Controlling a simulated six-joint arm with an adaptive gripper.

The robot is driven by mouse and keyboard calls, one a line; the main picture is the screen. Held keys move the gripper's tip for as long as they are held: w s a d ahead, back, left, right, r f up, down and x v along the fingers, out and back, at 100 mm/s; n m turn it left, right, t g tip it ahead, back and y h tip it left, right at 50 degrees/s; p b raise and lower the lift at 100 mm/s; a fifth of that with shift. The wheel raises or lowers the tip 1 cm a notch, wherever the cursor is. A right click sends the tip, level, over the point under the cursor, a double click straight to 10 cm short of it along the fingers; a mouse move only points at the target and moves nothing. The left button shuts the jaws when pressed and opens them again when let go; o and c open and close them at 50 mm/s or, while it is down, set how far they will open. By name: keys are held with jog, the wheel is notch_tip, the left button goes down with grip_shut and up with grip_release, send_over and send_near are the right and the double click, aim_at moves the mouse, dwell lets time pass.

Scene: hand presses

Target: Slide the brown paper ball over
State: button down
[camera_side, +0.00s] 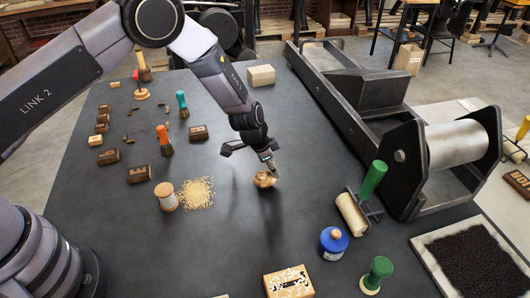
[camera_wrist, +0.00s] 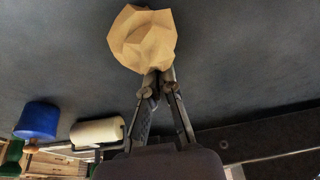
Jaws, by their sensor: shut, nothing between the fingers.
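The brown paper ball (camera_side: 264,180) lies crumpled on the dark tabletop near the middle of the side view. It also shows at the top centre of the wrist view (camera_wrist: 143,38). My gripper (camera_side: 274,172) is shut and empty, with its fingers low over the table at the ball's right side. In the wrist view the closed fingertips (camera_wrist: 160,76) meet at the ball's lower edge and seem to touch it; I cannot tell for sure. The ball is not between the fingers.
A spool (camera_side: 165,197) and a heap of grains (camera_side: 197,192) lie to the left. The large press (camera_side: 400,135) bounds the right. The table between the ball and grains is clear.

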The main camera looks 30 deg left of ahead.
aim_at(226, 195)
jog(key=shift+d, duration=0.1)
jog(key=w+d, duration=0.2)
jog(key=shift+w+d, duration=0.25)
jog(key=shift+w, duration=0.05)
jog(key=v, duration=0.9)
jog(key=w+d+f+g+y, duration=0.1)
jog(key=f, duration=0.2)
jog(key=d+f, duration=0.1)
jog(key=f, duration=0.3)
jog(key=w+d+f+g+y, duration=0.1)
jog(key=f, duration=0.2)
jog(key=shift+w+d+f+g+y, duration=0.15)
jog(key=shift+w+d+g+y, duration=0.05)
jog(key=shift+w+g+y, duration=0.15)
jog(key=shift+s+a+f, duration=0.15)
jog(key=shift+s+a, duration=1.25)
jog(key=s+a, duration=1)
